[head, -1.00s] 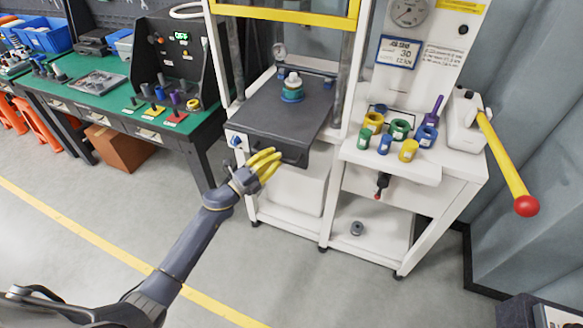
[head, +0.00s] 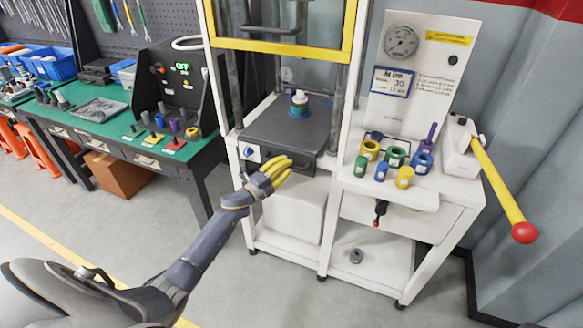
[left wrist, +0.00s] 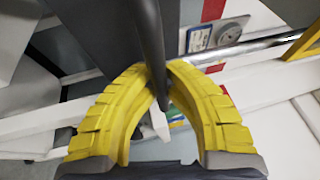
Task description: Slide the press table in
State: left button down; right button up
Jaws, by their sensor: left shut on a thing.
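The press table (head: 297,136) is a dark grey sliding plate in the white press frame with the yellow guard. Its front part sticks out of the frame, and its back part lies between the posts. A teal and white seal part (head: 299,104) stands upright on it. My left gripper (head: 283,172) has its yellow fingers shut on the table's dark front handle (head: 304,169). In the left wrist view the handle (left wrist: 151,45) is a dark bar passing between the curved fingers (left wrist: 160,88). My right gripper is not in view.
The yellow guard (head: 280,46) hangs above the table. To the right, a white shelf holds several coloured rings and cylinders and a purple tool (head: 430,136). A yellow lever with a red knob (head: 524,232) juts out at the right. A green workbench (head: 95,119) stands left.

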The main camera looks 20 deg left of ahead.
pick_arm(q)
jog(key=shift+w+r, duration=0.1)
jog(key=c, duration=1.4)
grip_release()
jog(key=v, duration=1.2)
jog(key=shift+a, duration=0.1)
